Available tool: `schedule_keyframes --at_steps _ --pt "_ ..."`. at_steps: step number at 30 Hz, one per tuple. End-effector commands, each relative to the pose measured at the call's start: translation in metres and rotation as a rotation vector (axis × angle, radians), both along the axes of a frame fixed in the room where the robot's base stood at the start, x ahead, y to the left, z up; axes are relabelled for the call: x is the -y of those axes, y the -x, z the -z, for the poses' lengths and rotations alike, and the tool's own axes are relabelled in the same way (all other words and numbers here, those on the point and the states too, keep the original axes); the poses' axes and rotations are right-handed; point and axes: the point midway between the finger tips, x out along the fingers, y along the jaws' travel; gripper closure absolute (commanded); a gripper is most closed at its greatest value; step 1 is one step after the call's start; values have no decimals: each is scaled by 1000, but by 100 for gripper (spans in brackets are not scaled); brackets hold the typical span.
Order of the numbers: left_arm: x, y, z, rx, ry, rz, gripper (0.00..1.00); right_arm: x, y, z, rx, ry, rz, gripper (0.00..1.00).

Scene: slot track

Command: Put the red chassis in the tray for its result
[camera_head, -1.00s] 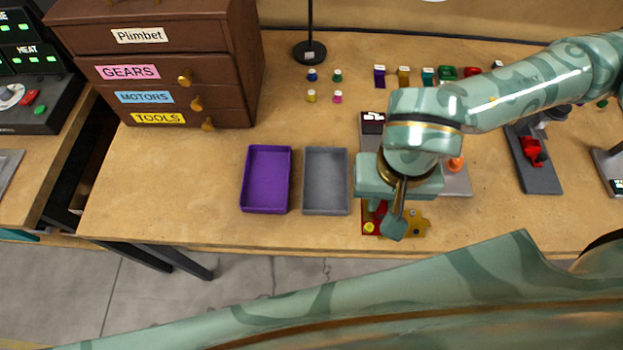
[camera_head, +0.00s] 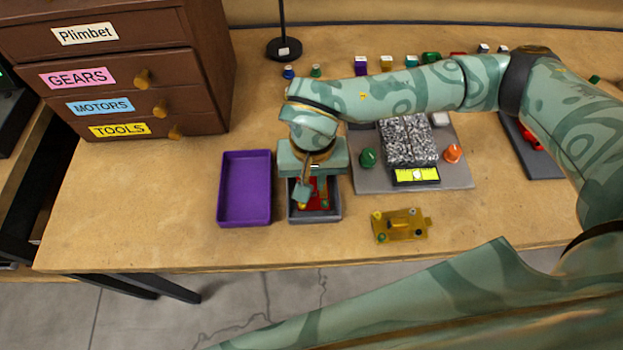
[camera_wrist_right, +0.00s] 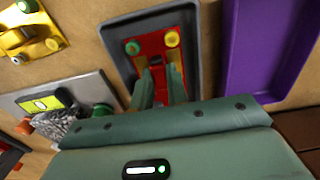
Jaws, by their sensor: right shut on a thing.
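The red chassis (camera_head: 320,189) is held by my right gripper (camera_head: 309,193), which is shut on it. In the right wrist view the chassis (camera_wrist_right: 157,46) shows a green and a yellow round part at its far end, with my right gripper's fingers (camera_wrist_right: 161,84) on its near part. The chassis lies within the outline of the grey tray (camera_head: 315,217). I cannot tell whether it touches the tray floor. The purple tray (camera_head: 245,188) is empty, just left of the grey one. My left gripper is not in view.
A grey station with a speckled block (camera_head: 408,141), a lit yellow-green display (camera_head: 416,175), and green and orange knobs stands to the right. A yellow chassis (camera_head: 400,225) lies near the table's front edge. A brown drawer cabinet (camera_head: 115,65) stands at the left back.

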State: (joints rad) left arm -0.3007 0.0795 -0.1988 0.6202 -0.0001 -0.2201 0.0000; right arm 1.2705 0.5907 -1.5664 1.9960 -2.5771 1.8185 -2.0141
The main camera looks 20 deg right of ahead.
Motion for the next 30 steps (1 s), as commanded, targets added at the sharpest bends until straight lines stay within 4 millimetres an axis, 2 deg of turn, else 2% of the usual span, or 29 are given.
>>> schedule_keyframes --at_steps 1,11,12,14,23,26,30 --pt "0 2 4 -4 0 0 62 0 0 8 -3 -1 0 100" --pt "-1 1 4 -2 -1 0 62 0 0 9 1 0 0 100" --pt "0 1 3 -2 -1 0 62 0 0 9 1 0 0 79" --pt "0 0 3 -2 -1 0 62 0 0 9 1 0 0 63" --pt "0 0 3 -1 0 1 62 0 0 7 2 0 0 63" --pt "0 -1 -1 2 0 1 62 0 -1 -3 5 0 0 63" --pt "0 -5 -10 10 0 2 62 0 -2 -34 9 0 1 63"
